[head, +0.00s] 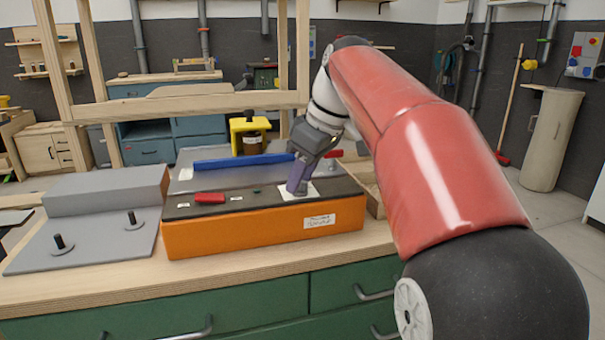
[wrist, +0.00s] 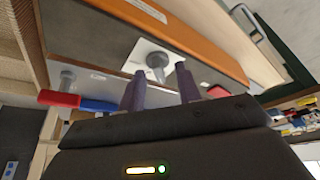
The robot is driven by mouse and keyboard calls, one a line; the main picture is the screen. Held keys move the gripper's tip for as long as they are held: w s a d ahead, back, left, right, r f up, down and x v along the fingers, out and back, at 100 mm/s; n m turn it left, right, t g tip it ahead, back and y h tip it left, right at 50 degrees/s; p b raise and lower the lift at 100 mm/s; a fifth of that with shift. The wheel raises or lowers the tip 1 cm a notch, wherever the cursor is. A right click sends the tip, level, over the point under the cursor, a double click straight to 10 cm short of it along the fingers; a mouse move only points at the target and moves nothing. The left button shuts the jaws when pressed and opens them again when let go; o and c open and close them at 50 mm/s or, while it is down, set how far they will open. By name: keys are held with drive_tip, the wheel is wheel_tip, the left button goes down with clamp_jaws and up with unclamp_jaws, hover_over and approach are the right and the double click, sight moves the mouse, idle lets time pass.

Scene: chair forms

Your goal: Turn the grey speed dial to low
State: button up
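The grey speed dial (wrist: 157,62) shows in the wrist view as a round knob with a narrower grip, standing on a white plate (wrist: 147,50). In the head view the white plate (head: 312,191) lies at the right of the dark panel top of the orange-fronted machine (head: 260,232), and my gripper hides the dial. My gripper (wrist: 160,72) has two purple fingers, apart, with the dial between or just beyond their tips. Gaps show on both sides of the dial. My gripper in the head view (head: 298,188) points down at the plate. The plate's markings are not readable.
A wooden frame (head: 190,101) stands over the bench. A grey block (head: 108,190) sits at left.

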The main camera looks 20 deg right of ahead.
drive_tip(key=shift+r, duration=0.1)
drive_tip(key=v, duration=0.7)
drive_tip(key=shift+r, duration=0.3)
